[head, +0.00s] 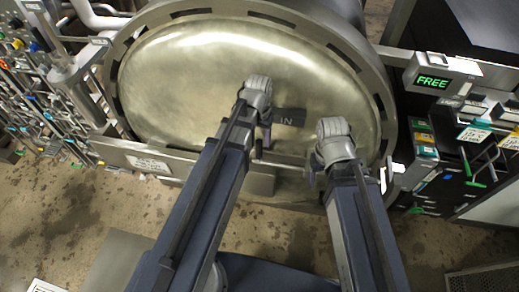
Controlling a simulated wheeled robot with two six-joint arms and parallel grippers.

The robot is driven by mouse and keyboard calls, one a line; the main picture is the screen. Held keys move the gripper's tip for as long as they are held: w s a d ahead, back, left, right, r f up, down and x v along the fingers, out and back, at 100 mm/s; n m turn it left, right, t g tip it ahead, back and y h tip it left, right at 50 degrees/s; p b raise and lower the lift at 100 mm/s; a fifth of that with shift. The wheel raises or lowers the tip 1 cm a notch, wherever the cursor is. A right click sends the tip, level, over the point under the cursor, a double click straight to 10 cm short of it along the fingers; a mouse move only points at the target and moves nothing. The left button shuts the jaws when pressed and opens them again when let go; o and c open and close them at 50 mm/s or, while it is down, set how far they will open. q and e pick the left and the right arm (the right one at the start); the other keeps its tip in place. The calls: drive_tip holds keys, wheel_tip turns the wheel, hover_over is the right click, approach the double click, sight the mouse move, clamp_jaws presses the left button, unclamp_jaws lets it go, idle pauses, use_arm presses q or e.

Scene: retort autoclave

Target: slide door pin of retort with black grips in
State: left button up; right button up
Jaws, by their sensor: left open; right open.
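The retort's round, brassy metal door (190,85) fills the upper middle of the head view inside a slotted grey ring. A dark plate marked "IN" (289,118) is on the door's lower right. Below it a thin horizontal metal bar, which looks like the door pin (283,156), runs between my two grippers. My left gripper (266,134) is open at the left of the plate, close to the door. My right gripper (311,172) is open near the bar's right end. My wrists hide parts of both; contact cannot be told. No black grips show clearly.
A green "FREE" display (432,82) is at the right, above racks of coloured-handled tools (480,160). Valves and several coloured handles (35,90) crowd the left. A white label (150,164) is on the lower frame. The stained floor (70,220) is open at lower left.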

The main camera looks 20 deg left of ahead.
sight(259, 151)
use_arm(q)
drive_tip(key=shift+f+b, duration=3.8)
drive_tip(key=shift+f, duration=0.15)
drive_tip(key=shift+r, duration=0.1)
drive_tip(key=shift+c, duration=0.3)
clamp_jaws()
